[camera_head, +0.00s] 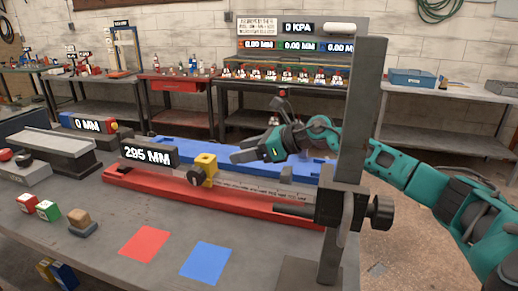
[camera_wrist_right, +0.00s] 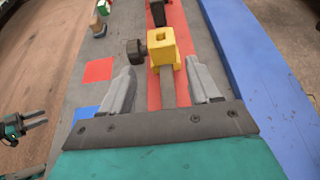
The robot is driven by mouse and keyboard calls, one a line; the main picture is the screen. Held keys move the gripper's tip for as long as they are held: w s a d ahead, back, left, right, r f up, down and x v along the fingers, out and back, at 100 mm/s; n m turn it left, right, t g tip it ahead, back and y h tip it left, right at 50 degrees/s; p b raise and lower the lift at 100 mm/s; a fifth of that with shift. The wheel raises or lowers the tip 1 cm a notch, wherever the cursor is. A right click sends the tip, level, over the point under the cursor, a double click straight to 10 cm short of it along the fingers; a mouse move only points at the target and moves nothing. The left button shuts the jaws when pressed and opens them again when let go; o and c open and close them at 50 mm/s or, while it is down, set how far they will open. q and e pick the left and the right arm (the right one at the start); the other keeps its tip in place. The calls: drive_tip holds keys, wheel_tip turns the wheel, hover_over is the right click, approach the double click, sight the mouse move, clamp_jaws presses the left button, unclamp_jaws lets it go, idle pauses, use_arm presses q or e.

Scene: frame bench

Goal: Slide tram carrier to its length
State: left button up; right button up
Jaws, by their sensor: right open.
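The yellow tram carrier (camera_head: 206,163) sits on the silver scale bar above the red base (camera_head: 140,183), with a dark round knob (camera_head: 194,178) on its near side. The display (camera_head: 148,156) beside it reads 295 MM. My right gripper (camera_head: 236,156) is open and empty, just right of the carrier. In the right wrist view the carrier (camera_wrist_right: 162,50) lies ahead of and roughly between the two fingertips (camera_wrist_right: 161,72), with the knob (camera_wrist_right: 135,51) on its left. My left gripper (camera_wrist_right: 38,120) shows at the left edge of that view, with its fingers apart and empty.
A dark upright post (camera_head: 360,110) with a clamp and knob stands at the right end of the bench. A blue rail (camera_head: 190,147) runs behind the red one. Red (camera_head: 145,243) and blue (camera_head: 206,262) squares lie in front. Small blocks stand at the left.

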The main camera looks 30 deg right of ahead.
drive_tip(key=shift+v, duration=2.1)
